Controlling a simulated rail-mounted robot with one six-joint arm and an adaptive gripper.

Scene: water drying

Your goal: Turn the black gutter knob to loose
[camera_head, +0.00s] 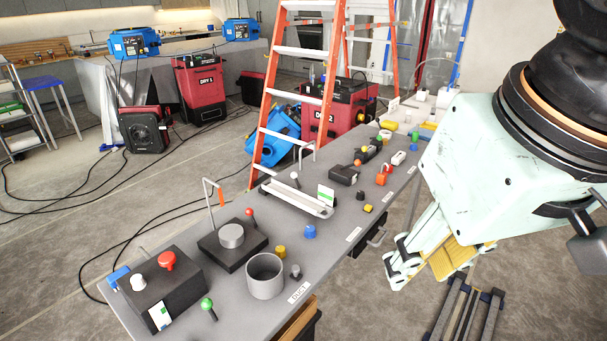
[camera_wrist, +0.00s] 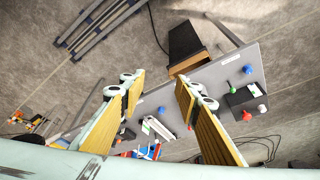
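The metal gutter (camera_head: 285,198) lies along the middle of the grey workbench, with a white and green card at its right end. A small black knob (camera_head: 360,195) stands on the bench just right of the gutter; I cannot tell for sure that it is the gutter knob, nor how it is turned. In the wrist view the gutter (camera_wrist: 158,128) shows small between my fingers. My gripper (camera_head: 418,266) hangs right of the bench, apart from everything. In the wrist view my gripper (camera_wrist: 157,82) has its two yellow-padded fingers wide apart and holds nothing.
On the near bench stand a black box with a red button (camera_head: 167,261), a grey cup (camera_head: 265,283) and a black plate with a grey cylinder (camera_head: 231,236). Coloured knobs and fittings crowd the far end. An orange ladder (camera_head: 268,130) rises behind the bench.

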